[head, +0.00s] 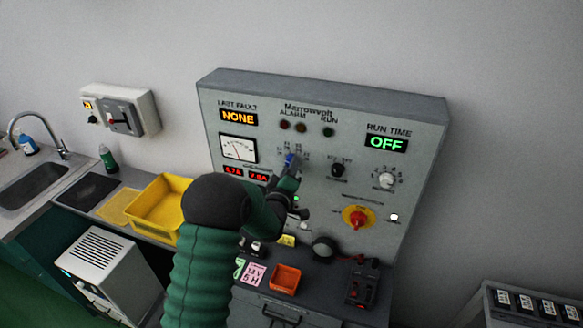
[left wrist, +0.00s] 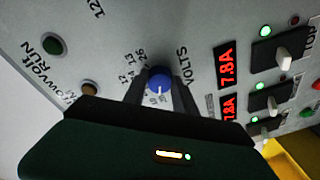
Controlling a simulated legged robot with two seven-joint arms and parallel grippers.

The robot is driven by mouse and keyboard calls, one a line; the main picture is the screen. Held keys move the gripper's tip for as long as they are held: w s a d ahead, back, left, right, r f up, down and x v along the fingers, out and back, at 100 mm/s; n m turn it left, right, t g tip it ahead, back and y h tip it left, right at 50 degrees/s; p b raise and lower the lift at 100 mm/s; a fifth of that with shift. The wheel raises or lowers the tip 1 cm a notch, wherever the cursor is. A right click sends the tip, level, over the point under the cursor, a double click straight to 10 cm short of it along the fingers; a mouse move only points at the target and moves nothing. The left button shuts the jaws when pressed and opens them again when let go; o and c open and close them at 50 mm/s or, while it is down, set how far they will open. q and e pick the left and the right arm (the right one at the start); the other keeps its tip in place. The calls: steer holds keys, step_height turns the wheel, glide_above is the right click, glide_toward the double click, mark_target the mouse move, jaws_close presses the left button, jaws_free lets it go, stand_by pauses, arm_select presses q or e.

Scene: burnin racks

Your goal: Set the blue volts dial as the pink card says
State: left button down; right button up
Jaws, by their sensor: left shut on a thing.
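The blue volts dial (head: 289,159) is on the grey panel (head: 215,110), left of centre. It also shows in the left wrist view (left wrist: 159,78), with small numbers around it and a white mark low on its face. The exact setting is hard to read. My left gripper (left wrist: 158,88) is shut on the dial, a finger on each side; in the head view the gripper (head: 290,165) partly covers it. The pink card (head: 252,272) lies on the bench below the panel. Its handwriting seems to include a V and a 5 H line, too small to be sure.
The run time display (head: 386,143) reads OFF. An orange tray (head: 285,278) and yellow bin (head: 160,205) are below.

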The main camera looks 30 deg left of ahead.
arm_select(q)
steer(key=shift+a+m+t+h+b, duration=0.15)
steer(key=shift+m+t+h+b, duration=0.3)
steer(key=shift+m+b, duration=4.45)
steer(key=shift+a+m+t+h+b, duration=0.15)
steer(key=shift+m+h+b, duration=0.45)
steer(key=shift+m+b, duration=4.25)
steer(key=shift+a+m+t+h+b, duration=0.1)
steer(key=shift+m+t+h+b, duration=0.35)
steer(key=shift+m+b, duration=4.45)
steer(key=shift+g+b, duration=0.25)
steer(key=shift+b, duration=0.05)
steer(key=shift+f, duration=0.1)
steer(key=c, duration=1.2)
jaws_free()
steer(key=shift+c, duration=0.2)
steer(key=shift+o, duration=1.2)
steer(key=shift+d, duration=0.15)
